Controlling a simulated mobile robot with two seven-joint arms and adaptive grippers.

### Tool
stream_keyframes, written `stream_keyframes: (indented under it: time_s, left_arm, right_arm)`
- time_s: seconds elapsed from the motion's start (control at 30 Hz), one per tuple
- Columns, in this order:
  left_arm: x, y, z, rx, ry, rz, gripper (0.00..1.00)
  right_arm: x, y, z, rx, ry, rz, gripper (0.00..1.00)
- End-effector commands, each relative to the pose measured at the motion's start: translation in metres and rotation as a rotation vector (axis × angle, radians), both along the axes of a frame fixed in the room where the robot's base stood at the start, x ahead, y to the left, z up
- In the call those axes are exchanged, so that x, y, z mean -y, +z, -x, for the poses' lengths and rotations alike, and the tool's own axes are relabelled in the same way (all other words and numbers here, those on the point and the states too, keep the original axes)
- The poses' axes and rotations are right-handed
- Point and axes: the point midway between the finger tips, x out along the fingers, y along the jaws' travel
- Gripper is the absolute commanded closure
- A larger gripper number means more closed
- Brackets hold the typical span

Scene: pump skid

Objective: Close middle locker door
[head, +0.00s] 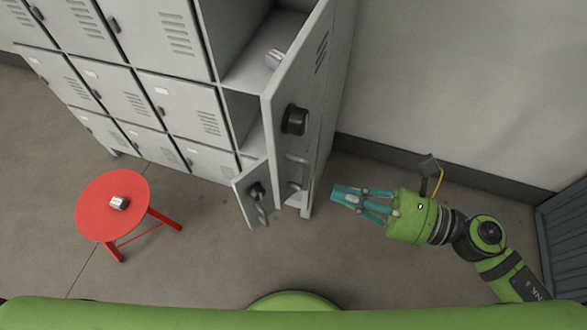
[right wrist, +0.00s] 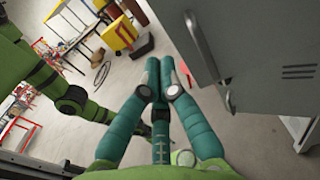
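The grey locker bank (head: 175,85) stands at the upper left in the head view. In its right-hand column, a tall upper door (head: 313,75) stands wide open, with a black lock on its face. More handles show below that lock, but I cannot tell exactly where the middle door's edges lie behind it. A middle compartment (head: 243,115) is open. A lower door (head: 252,188) stands ajar. My right gripper (head: 343,194) is right of the doors, apart from them, its fingers drawn together and empty. The right wrist view shows the gripper (right wrist: 160,70) left of a grey door (right wrist: 222,45).
A red stool (head: 100,200) with a metal can (head: 119,203) on it stands at the left. Another can (head: 274,58) lies in the top compartment. A wall (head: 460,90) bounds the right side. The floor around my right gripper is clear.

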Motion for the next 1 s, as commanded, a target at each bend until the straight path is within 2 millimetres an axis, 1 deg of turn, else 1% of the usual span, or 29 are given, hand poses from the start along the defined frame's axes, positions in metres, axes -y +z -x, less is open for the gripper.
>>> stream_keyframes:
  time_s: [0.03,0.2,0.3,0.47,0.63,1.0]
  left_arm:
    - [0.0,0.01,0.0,0.0,0.0,0.0,0.2]
    - [0.0,0.031,0.0,0.0,0.0,0.0,0.2]
    - [0.0,0.041,0.0,0.0,0.0,0.0,0.2]
    - [0.0,0.052,0.0,-0.001,0.0,0.0,0.2]
    - [0.0,0.055,0.001,-0.002,0.0,0.0,0.2]
    - [0.0,0.054,0.002,-0.004,0.0,-0.001,0.2]
  right_arm:
    - [-0.009,0.007,-0.004,0.002,0.0,-0.005,1.0]
    - [-0.041,0.008,-0.016,0.001,-0.002,-0.006,1.0]
    - [-0.058,0.008,-0.022,-0.002,-0.002,-0.006,1.0]
    - [-0.078,0.004,-0.029,-0.003,-0.002,-0.004,1.0]
    - [-0.087,0.001,-0.032,-0.002,-0.001,-0.002,1.0]
    - [-0.087,0.0,-0.032,-0.002,-0.002,-0.002,1.0]
